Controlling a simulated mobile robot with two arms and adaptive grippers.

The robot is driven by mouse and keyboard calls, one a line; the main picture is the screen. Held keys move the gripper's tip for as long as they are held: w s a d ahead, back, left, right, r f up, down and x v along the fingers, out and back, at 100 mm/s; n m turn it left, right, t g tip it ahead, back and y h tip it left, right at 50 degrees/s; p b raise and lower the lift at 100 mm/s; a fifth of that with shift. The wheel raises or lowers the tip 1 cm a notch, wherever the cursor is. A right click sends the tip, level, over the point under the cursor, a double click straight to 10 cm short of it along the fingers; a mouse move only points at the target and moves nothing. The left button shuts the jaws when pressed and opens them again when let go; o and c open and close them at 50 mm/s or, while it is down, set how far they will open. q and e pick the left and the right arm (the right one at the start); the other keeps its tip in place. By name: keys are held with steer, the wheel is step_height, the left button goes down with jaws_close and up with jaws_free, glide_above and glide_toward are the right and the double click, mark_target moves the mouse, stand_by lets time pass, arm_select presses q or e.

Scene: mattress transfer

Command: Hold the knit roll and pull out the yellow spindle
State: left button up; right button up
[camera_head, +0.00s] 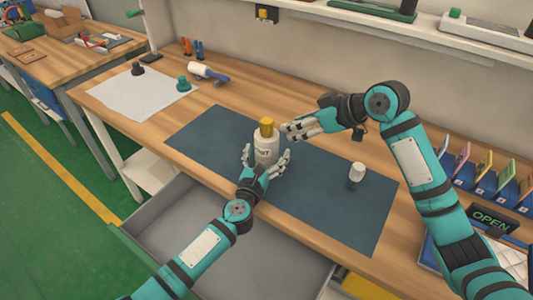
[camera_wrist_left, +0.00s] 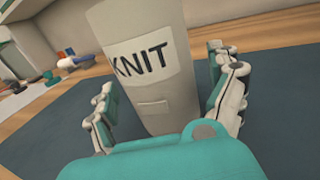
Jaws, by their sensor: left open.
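The white knit roll (camera_head: 264,152) stands upright on the dark mat (camera_head: 330,200), its label reading "KNIT" in the left wrist view (camera_wrist_left: 150,65). The yellow spindle (camera_head: 267,127) sticks up from its top. My left gripper (camera_head: 267,156) is low at the roll, with fingers on both sides. It is open, and in the left wrist view (camera_wrist_left: 162,75) a gap shows between the roll and the fingers. My right gripper (camera_head: 284,131) is just right of the yellow spindle, fingers pointing at it. Whether its fingers are apart or touch the spindle is unclear.
A small white-topped piece (camera_head: 357,172) stands on the mat to the right. A white sheet (camera_head: 140,95) with small dark and green pieces lies at the left. A grey open drawer (camera_head: 185,220) is below the bench edge. An OPEN sign (camera_head: 492,218) and colored folders (camera_head: 480,175) stand at the right.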

mark_target(267, 121)
arm_select(q)
steer(key=shift+c, duration=0.5)
steer(key=shift+w, duration=0.1)
steer(key=c, duration=1.3)
steer(key=shift+c, duration=0.7)
arm_select(e)
steer(key=shift+o, duration=1.7)
steer(key=shift+a+r, duration=0.1)
steer(key=shift+a, duration=0.05)
steer(key=a+r+m+h, duration=0.1)
steer(key=a+r, duration=0.1)
steer(key=w+a+r+m+g+h, duration=0.1)
steer(key=a+m+h, duration=0.1)
steer(key=shift+a+r+g, duration=0.15)
steer(key=shift+r+g, duration=0.15)
steer(key=shift+r, duration=0.05)
step_height(267, 121, up, 4)
steer(key=m+h, duration=0.3)
steer(key=h, duration=0.1)
steer(key=shift+m, duration=0.3)
steer(key=x, duration=0.6)
steer(key=shift+w+a+f, duration=0.15)
steer(key=shift+a+f, duration=0.05)
steer(key=shift+a, duration=0.25)
steer(key=shift+s+a+x, duration=0.1)
steer(key=shift+x, duration=1.2)
steer(key=shift+s+a+x, duration=0.1)
steer(key=shift+a+x, duration=0.05)
steer(key=shift+x, duration=1.2)
